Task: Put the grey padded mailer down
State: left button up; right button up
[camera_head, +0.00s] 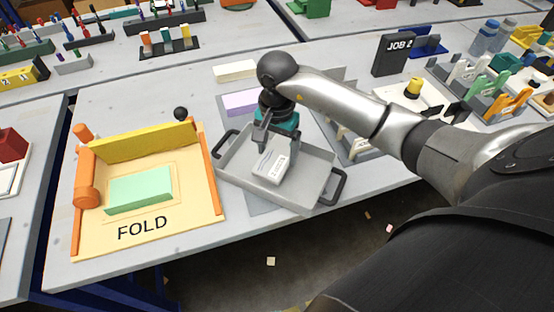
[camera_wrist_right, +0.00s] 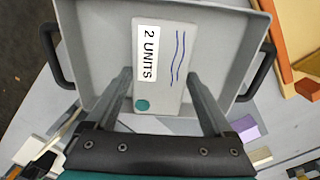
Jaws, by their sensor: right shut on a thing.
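The grey padded mailer (camera_head: 268,162) is within the outline of a grey tray (camera_head: 313,187) with two dark handles. My right gripper (camera_head: 278,150) reaches down over the tray and is shut on the mailer. In the right wrist view, the mailer (camera_wrist_right: 172,93) lies between the two fingers of the gripper (camera_wrist_right: 160,80), over the tray (camera_wrist_right: 105,30). It shows a white "2 UNITS" label, a teal dot and wavy blue lines. I cannot tell whether its underside touches the tray floor. My left gripper is not in view.
Left of the tray stands an orange-sided "FOLD" station (camera_head: 190,226) with a green block (camera_head: 140,189) and yellow flap (camera_head: 145,142). A purple block (camera_head: 240,103) lies behind the tray. A black "JOB" sign (camera_head: 393,55) stands at the back right. The table's front edge is close.

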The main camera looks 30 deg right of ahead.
aim_at(277, 156)
jog(key=shift+f+b, duration=0.3)
jog(key=shift+f, duration=1.45)
jog(key=shift+f, duration=0.15)
jog(key=o, duration=0.9)
notch_tip(277, 156, up, 12)
jog(key=shift+r+p, duration=0.15)
jog(key=shift+p, duration=0.85)
